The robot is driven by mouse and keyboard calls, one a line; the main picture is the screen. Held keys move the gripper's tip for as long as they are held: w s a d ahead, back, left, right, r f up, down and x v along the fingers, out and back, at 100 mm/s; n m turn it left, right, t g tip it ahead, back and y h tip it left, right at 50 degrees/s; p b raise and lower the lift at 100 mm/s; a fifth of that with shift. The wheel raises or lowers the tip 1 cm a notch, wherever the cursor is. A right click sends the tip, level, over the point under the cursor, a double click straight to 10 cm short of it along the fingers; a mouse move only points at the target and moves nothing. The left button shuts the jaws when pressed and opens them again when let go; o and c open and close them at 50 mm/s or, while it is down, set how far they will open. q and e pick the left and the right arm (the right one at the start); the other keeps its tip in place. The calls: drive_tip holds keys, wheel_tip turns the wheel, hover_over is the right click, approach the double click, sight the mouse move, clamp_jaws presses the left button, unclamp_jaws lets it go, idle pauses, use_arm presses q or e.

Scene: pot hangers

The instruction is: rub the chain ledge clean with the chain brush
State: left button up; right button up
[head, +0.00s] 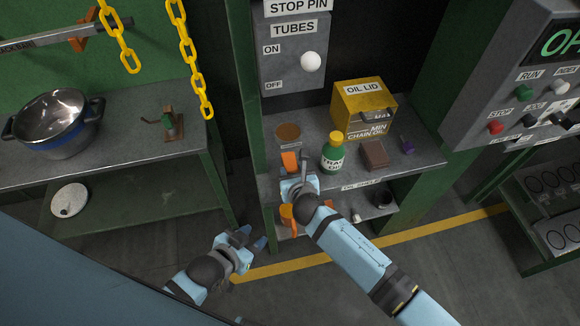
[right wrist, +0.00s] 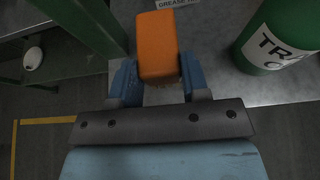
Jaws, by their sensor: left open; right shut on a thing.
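My right gripper (head: 298,172) is over the front edge of the oil shelf, shut on an orange block-shaped thing (right wrist: 157,45), which I take for the chain brush. My left gripper (head: 252,239) is open and empty, low in front of the shelf unit, over the floor. No surface is labelled as the chain ledge, so I cannot tell which one it is. Yellow chains (head: 184,50) hang at the upper left.
The oil shelf (head: 425,158) holds a green bottle (head: 333,155), a yellow oil box (head: 362,108), a brown block (head: 374,155) and a round brown tin (head: 288,132). A pot (head: 57,125) stands on the left bench (head: 125,120). A grey control panel (head: 520,90) is at right.

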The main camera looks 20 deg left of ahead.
sight(294, 167)
drive_tip(key=shift+r+p, duration=1.55)
drive_tip(key=shift+r, duration=0.05)
drive_tip(key=s+f+v, duration=0.1)
drive_tip(key=f+v, duration=0.1)
drive_tip(key=v, duration=1)
drive_tip(key=shift+d+f, duration=0.15)
drive_tip(key=shift+d, duration=0.2)
drive_tip(key=shift+d, duration=0.1)
